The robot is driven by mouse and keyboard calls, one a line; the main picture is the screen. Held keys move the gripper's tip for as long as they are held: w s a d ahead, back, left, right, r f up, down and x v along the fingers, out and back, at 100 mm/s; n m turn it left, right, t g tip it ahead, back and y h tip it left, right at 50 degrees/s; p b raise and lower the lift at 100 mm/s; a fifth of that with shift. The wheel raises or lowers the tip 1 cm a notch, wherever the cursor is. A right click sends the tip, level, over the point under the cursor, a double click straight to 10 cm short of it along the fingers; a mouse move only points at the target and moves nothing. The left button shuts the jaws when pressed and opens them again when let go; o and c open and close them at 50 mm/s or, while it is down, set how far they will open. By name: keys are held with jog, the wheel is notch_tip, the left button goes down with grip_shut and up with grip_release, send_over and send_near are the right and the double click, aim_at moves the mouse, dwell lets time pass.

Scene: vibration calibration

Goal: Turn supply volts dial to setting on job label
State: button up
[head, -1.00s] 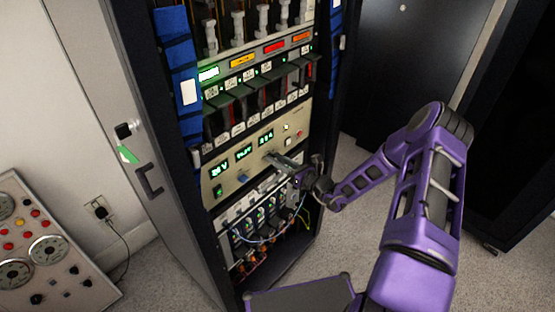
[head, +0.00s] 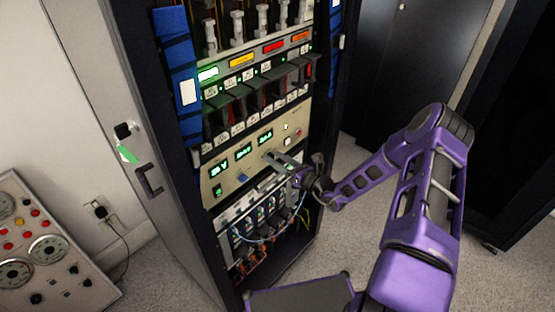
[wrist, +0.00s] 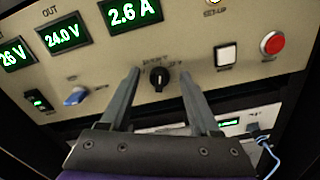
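The beige supply panel (wrist: 200,55) fills the wrist view, with lit displays reading 26 V, 24.0 V and 2.6 A. A black dial (wrist: 159,77) with a pale pointer mark sits below the current display. A blue knob (wrist: 75,96) is to its left. The small print by both is too blurred to read, so I cannot tell which is the volts dial. My gripper (wrist: 160,72) is open, its fingertips on either side of the black dial with gaps visible. In the head view my gripper (head: 279,161) is at the panel and hides that dial. I cannot identify a readable job label.
A white push button (wrist: 226,54) and a red button (wrist: 273,43) are right of the dial. A rocker switch (wrist: 38,101) is at far left. Cabled modules (head: 262,220) sit below the panel. The open cabinet door (head: 125,130) stands left; floor to the right is clear.

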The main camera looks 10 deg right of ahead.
jog(key=v, duration=1.7)
jog(key=shift+s, duration=0.15)
jog(key=shift+d, duration=0.1)
